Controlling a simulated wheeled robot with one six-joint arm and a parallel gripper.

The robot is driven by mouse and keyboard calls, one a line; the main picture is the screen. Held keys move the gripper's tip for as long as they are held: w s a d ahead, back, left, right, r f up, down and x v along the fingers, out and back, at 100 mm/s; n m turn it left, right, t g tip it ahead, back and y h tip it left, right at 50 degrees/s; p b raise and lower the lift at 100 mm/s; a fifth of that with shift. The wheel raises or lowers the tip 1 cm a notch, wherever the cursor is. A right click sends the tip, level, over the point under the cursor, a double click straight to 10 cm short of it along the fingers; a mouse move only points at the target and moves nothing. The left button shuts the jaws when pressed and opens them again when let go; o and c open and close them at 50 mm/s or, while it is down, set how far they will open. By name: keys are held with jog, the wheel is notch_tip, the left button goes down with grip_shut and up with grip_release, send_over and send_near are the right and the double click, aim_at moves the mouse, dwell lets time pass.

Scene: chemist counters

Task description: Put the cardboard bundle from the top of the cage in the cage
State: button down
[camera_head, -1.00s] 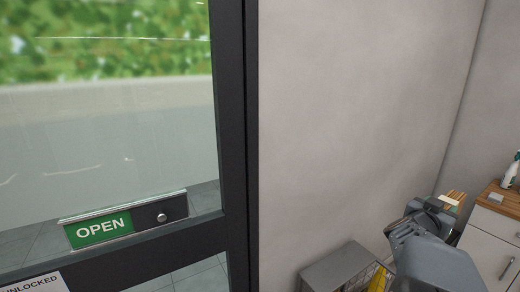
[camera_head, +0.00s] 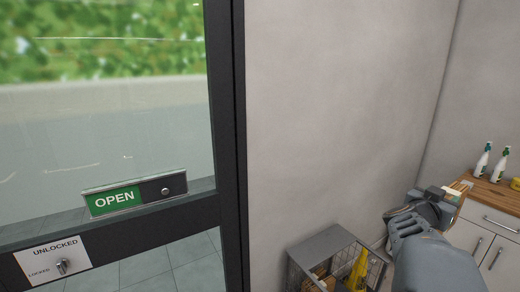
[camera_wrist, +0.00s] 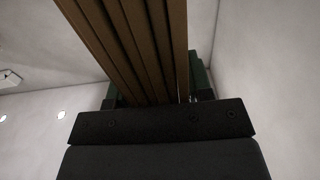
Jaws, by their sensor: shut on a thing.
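The cardboard bundle (camera_wrist: 140,40) is several brown layers pressed together, close up in the wrist view. My gripper (camera_wrist: 155,95) is shut on it. In the head view, a small end of the bundle (camera_head: 460,187) shows beyond my gripper (camera_head: 440,205), which is raised at the right in front of the wall. The cage (camera_head: 330,240) stands low against the wall, left of and below my gripper. It has a grey solid top and wire mesh sides. Its lower part is cut off by the frame edge.
A yellow item (camera_head: 359,270) and brown pieces show inside the cage. A glass door (camera_head: 110,130) with a dark frame fills the left. The wall between is bare.

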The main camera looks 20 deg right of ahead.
jog(key=w+a+f+n+t+y+b, duration=0.3)
jog(key=w+a+f+b, duration=0.3)
jog(key=f, duration=0.6)
jog(key=w+a+f+n+t+y+b, duration=0.2)
jog(key=w+a+f+t+b, duration=0.35)
jog(key=f, duration=0.75)
jog(key=w+a+f+n+t+y+b, duration=0.25)
jog(key=w+a+f+b, duration=0.45)
jog(key=f, duration=0.5)
jog(key=w+a+f+n+t+y+b, duration=0.1)
jog(key=a+f+n+y+b, duration=0.15)
jog(key=a+f+b, duration=0.7)
jog(key=a+f+n+y+b, duration=0.15)
jog(key=a+f+y, duration=0.3)
jog(key=f, duration=1.15)
jog(key=w+a+f+n+t+y+b, duration=0.1)
jog(key=a+f+n+y+b, duration=0.2)
jog(key=a+f+b, duration=0.7)
jog(key=s+d+r+p, duration=0.1)
jog(key=s+r+p, duration=0.1)
jog(key=r+p, duration=1.1)
jog(key=s+d+r+p, duration=0.1)
jog(key=s+r+p, duration=0.1)
jog(key=r+p, duration=1.2)
jog(key=p, duration=0.6)
jog(key=shift+d, duration=0.3)
jog(key=shift+s, duration=0.1)
